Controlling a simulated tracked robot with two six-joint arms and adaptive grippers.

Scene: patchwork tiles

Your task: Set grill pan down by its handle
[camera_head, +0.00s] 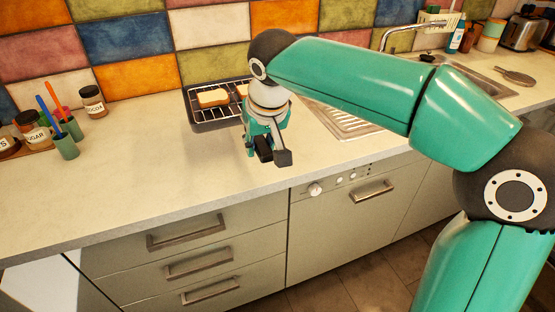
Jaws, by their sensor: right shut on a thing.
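The grill pan (213,125) is dark and rectangular, at the back of the counter against the tiled wall. Two slices of bread (213,98) lie in it. My right gripper (268,157) is at the pan's front right side, pointing down, shut on the pan's handle, which the gripper mostly hides. The pan looks level; I cannot tell whether its base touches the counter. My left gripper is out of view.
The sink (345,122) with its ribbed drainer is right of the pan. Jars (93,102) and cups with brushes (66,147) stand at left. A toaster (522,33) is at far right. The counter's front left (130,190) is clear.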

